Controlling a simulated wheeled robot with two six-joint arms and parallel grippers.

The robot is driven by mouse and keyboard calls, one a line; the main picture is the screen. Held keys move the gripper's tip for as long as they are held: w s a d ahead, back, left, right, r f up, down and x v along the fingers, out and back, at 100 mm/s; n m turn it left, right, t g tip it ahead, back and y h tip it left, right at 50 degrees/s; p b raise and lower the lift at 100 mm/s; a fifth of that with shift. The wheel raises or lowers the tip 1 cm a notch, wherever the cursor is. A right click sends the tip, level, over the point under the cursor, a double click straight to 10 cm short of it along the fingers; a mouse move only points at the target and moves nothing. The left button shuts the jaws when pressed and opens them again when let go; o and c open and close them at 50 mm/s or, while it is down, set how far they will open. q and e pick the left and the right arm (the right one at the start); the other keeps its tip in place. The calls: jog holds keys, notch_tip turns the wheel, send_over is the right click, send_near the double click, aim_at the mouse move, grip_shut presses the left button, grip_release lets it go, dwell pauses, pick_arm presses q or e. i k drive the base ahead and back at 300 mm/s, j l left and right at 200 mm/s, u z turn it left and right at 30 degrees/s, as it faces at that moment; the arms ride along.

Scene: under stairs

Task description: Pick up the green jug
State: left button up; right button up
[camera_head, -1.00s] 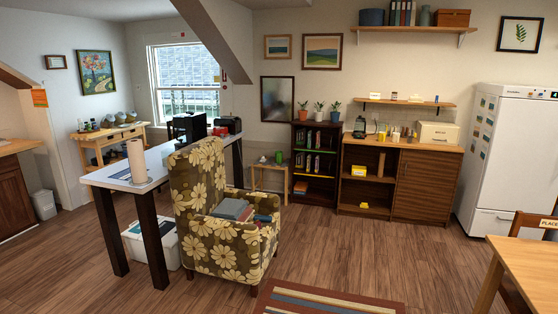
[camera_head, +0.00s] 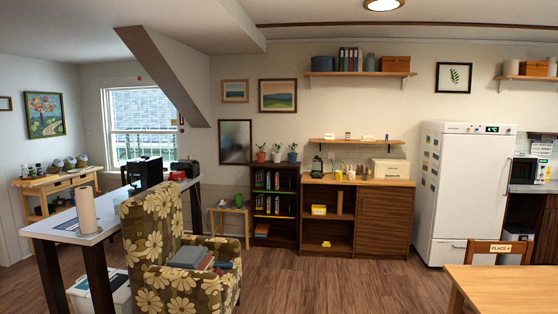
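A small green object (camera_head: 238,201), which looks like the green jug, stands on a small wooden side table (camera_head: 229,210) behind the armchair and left of the dark bookcase. It is far off and too small to make out its handle or spout. Neither of my grippers is in view.
A floral armchair (camera_head: 172,262) with books on its seat and a long white-topped table (camera_head: 92,218) stand at the left front. A dark bookcase (camera_head: 274,208) and wooden cabinet (camera_head: 385,218) line the back wall. A table (camera_head: 505,290) fills the front right. Middle floor (camera_head: 335,285) is clear.

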aim_at(238, 197)
jog(key=i+z, duration=0.1)
jog(key=z, duration=0.35)
jog(key=i+u, duration=0.1)
jog(key=i, duration=0.7)
jog(key=i+l+u, duration=0.1)
jog(key=i, duration=0.65)
jog(key=i+l+u, duration=0.1)
jog(key=i, duration=3.6)
jog(key=i+u, duration=0.2)
jog(key=i, duration=0.55)
jog(key=i+l+u, duration=0.15)
jog(key=i, duration=0.65)
jog(key=i+j+u, duration=0.1)
jog(key=i+u, duration=0.5)
jog(key=u, duration=0.15)
jog(key=i+u, duration=0.4)
jog(key=i+l+u, duration=0.1)
jog(key=u, duration=0.3)
jog(key=i+l, duration=0.05)
jog(key=i, duration=0.05)
